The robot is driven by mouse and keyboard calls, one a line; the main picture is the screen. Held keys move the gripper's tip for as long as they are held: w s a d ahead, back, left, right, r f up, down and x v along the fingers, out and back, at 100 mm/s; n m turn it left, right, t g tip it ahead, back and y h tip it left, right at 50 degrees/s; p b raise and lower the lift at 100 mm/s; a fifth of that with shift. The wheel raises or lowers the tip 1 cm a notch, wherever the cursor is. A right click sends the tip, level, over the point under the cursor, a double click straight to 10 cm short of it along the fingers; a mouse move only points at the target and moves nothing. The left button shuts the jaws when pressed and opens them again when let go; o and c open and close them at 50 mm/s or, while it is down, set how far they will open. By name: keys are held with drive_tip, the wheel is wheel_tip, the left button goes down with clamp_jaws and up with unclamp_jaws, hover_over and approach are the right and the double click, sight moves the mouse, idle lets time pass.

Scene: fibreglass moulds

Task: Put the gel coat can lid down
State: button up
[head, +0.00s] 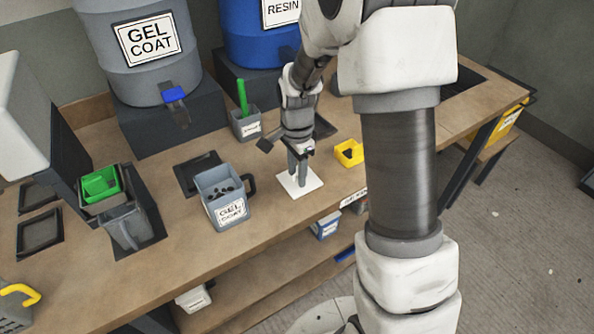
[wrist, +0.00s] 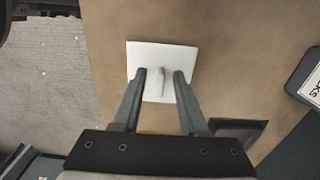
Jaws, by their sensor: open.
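The gel coat can lid, a flat white square plate with a small upright grip (wrist: 162,82), appears to lie flat on the brown workbench; in the head view the lid (head: 312,181) is right of the can. My gripper (head: 298,181) is above the lid, pointing down. In the wrist view my gripper (wrist: 159,73) is open, with one finger on each side of the grip and a gap on both sides. The grey gel coat can (head: 226,196) stands open on the bench, with dark round spots inside and a dark handle on its right.
A yellow tray (head: 349,152) is close to the right of my gripper. A grey holder (head: 246,126) with a green stick stands behind. A dark tray (head: 195,172) lies behind the can. The bench's front edge is near the lid.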

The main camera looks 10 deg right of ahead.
wheel_tip(320, 180, up, 12)
drive_tip(key=p, duration=0.1)
drive_tip(key=s+r+n+t, duration=0.2)
drive_tip(key=s+r+n, duration=0.4)
drive_tip(key=s, duration=0.4)
drive_tip(key=s+r+n+t, duration=0.3)
drive_tip(key=s+r+n, duration=0.3)
drive_tip(key=s+n, duration=0.2)
drive_tip(key=shift+s+d+t, duration=0.3)
drive_tip(key=shift+s, duration=0.85)
drive_tip(key=shift+r, duration=0.1)
